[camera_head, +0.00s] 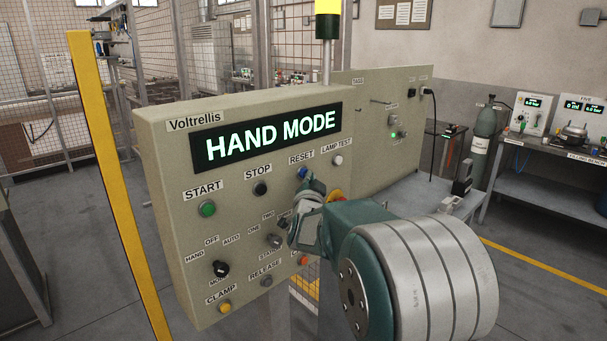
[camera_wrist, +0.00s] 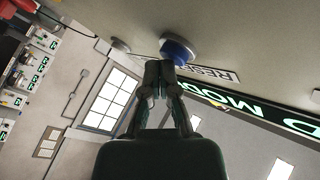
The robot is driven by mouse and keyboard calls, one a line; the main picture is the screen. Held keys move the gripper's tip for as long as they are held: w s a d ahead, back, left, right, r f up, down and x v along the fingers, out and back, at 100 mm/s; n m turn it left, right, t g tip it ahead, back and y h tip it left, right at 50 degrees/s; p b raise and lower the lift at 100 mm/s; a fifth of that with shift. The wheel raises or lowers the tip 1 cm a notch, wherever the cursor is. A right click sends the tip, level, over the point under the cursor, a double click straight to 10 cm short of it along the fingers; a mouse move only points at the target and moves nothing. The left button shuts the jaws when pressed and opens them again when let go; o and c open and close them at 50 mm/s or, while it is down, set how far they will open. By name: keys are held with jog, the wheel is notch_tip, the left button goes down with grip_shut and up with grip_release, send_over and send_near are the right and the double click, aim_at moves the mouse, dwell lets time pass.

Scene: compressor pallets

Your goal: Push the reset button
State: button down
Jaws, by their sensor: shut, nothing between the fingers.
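The blue reset button (camera_head: 303,172) sits under the RESET label on the beige control panel (camera_head: 178,160). In the wrist view the reset button (camera_wrist: 179,50) is a blue round cap on a pale collar, just beyond my fingertips. My gripper (camera_head: 311,181) is shut and empty, its tips right at the button's lower edge in the head view. In the wrist view my gripper (camera_wrist: 160,68) has its fingertips together, overlapping the button's near edge. I cannot tell whether they touch it. My fingers hide part of the panel below the button.
The display (camera_head: 268,136) reads HAND MODE. A white lamp test button (camera_head: 338,160) is right of reset, a black stop button (camera_head: 260,188) left, and a green start button (camera_head: 207,208) farther left. A yellow post (camera_head: 112,180) stands left of the panel.

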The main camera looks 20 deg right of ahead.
jog(key=shift+s+d, duration=0.25)
jog(key=shift+s, duration=0.45)
jog(key=s+d, duration=0.2)
jog(key=s, duration=0.3)
jog(key=shift+s, duration=0.35)
dwell(0.6)
